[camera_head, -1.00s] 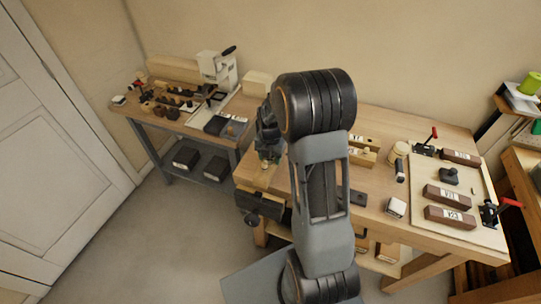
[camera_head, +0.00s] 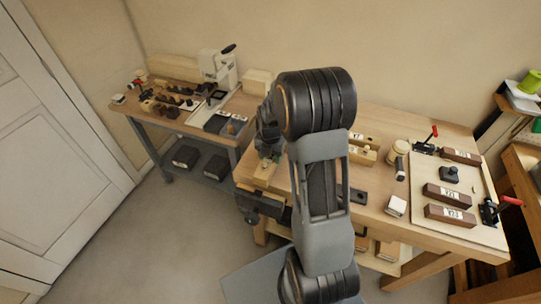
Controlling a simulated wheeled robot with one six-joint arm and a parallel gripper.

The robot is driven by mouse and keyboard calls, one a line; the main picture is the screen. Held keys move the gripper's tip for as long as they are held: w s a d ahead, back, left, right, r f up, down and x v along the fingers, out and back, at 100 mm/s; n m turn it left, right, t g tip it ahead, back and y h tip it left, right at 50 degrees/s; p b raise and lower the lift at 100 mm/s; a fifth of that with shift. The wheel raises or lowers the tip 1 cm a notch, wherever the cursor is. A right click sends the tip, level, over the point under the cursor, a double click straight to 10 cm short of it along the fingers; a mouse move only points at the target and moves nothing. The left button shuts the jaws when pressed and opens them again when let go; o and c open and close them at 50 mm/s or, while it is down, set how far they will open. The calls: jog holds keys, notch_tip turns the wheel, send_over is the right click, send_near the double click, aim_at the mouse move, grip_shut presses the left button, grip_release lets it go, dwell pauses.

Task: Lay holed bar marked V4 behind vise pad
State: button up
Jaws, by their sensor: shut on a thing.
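My gripper (camera_head: 268,152) is at the left end of the middle bench, partly hidden behind my own arm. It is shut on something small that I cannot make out. It is just above and behind the dark vise (camera_head: 262,205) on the bench's front left corner. The vise pad cannot be told apart clearly. Pale wooden bars (camera_head: 366,142) with white labels lie behind my arm to its right. A dark flat bar with a hole (camera_head: 358,197) lies right of my arm. I cannot read V4 on any label.
Brown labelled blocks (camera_head: 447,195) and red-handled clamps (camera_head: 489,211) sit on a pale board at right. A second bench (camera_head: 165,124) at left is crowded with small parts.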

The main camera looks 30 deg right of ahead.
jog(key=shift+f+b, duration=1.5)
jog(key=shift+f, duration=0.2)
dwell(2.9)
jog(key=o, duration=1.3)
jog(key=shift+o, duration=0.2)
jog(key=shift+r+p, duration=2.55)
jog(key=shift+r, duration=0.95)
